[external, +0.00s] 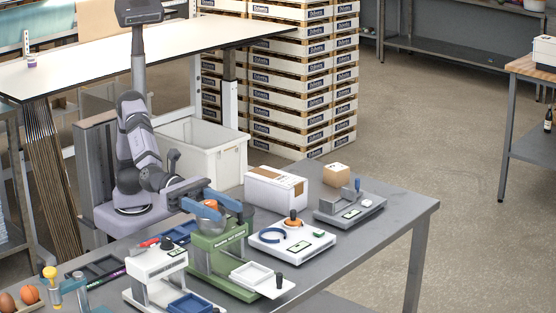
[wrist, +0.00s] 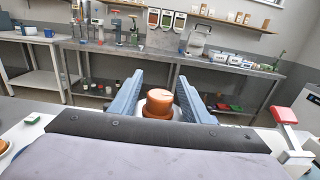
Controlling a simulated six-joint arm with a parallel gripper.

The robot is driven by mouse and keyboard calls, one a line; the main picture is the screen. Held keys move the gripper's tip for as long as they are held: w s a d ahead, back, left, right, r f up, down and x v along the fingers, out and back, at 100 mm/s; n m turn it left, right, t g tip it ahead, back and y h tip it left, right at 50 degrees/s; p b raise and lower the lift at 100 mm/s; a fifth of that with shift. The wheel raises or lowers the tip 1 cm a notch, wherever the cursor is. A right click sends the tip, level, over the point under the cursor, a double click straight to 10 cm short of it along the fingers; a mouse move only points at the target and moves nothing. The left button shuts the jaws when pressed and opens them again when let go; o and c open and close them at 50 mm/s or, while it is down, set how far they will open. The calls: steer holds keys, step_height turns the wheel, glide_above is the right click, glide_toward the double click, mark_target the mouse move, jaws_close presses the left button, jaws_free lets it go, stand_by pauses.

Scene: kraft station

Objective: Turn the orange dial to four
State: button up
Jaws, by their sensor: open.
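An orange round dial (wrist: 159,100) stands upright between my gripper's blue fingers (wrist: 160,82) in the wrist view, with a pale collar under it. In the external view this orange top (external: 210,204) sits on the green machine (external: 219,246), partly covered by the fingers (external: 212,200). My gripper is open, one finger on each side of the dial. I see a gap on the left; contact on the right cannot be told. The markings of the dial are too small to read.
A white device with a red lever (external: 150,243) stands left of the green machine. A grey device (external: 349,207) and a white box (external: 275,188) stand behind.

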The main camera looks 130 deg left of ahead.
steer(key=shift+w, duration=0.35)
steer(key=shift+c, duration=0.3)
steer(key=c, duration=1)
